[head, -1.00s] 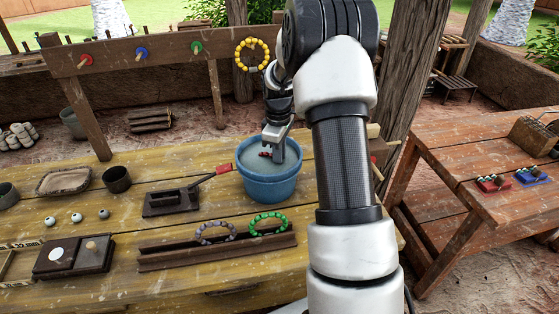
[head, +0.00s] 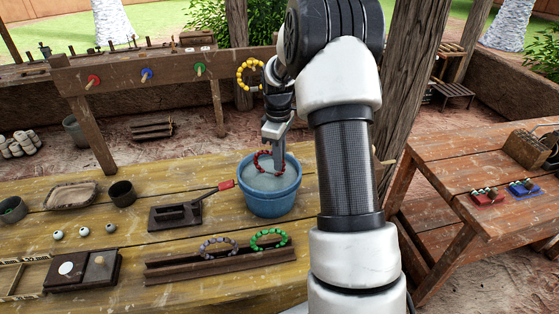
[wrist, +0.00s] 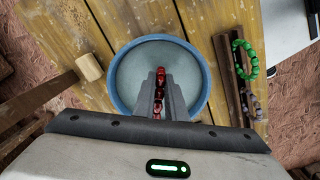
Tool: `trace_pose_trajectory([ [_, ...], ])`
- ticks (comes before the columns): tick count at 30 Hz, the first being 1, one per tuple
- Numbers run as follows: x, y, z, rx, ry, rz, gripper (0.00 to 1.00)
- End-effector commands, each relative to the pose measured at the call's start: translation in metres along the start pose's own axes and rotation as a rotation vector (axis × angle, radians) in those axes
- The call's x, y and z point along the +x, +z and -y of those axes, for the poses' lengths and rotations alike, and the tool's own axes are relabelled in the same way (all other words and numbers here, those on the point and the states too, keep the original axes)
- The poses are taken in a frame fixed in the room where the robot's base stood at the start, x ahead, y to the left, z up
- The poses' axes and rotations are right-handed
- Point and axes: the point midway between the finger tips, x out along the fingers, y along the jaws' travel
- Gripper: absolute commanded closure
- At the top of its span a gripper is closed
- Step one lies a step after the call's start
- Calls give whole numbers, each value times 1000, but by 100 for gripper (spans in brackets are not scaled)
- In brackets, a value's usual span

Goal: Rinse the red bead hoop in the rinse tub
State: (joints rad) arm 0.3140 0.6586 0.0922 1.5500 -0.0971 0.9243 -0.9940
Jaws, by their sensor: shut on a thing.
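My gripper (head: 278,150) is shut on the red bead hoop (head: 263,165) over the blue rinse tub (head: 270,203), which holds greyish water. Most of the hoop shows in the head view, at about the height of the tub's rim; I cannot tell whether its lowest beads touch the water. In the wrist view the red beads (wrist: 160,84) sit between the two grey fingers, with the round tub (wrist: 130,48) beneath.
A wooden rack with green (head: 270,239) and grey (head: 219,246) bead hoops stands in front of the tub. A yellow bead hoop (head: 241,74) hangs behind. A rail holds red (head: 93,80), blue and green pegs.

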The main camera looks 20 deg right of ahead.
Motion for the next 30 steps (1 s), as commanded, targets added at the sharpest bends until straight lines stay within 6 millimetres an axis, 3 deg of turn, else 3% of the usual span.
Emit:
trace_pose_trajectory([
  [18, -53, 1, -1, 0, 1, 0, 100],
  [30, -55, 1, -1, 0, 0, 0, 100],
])
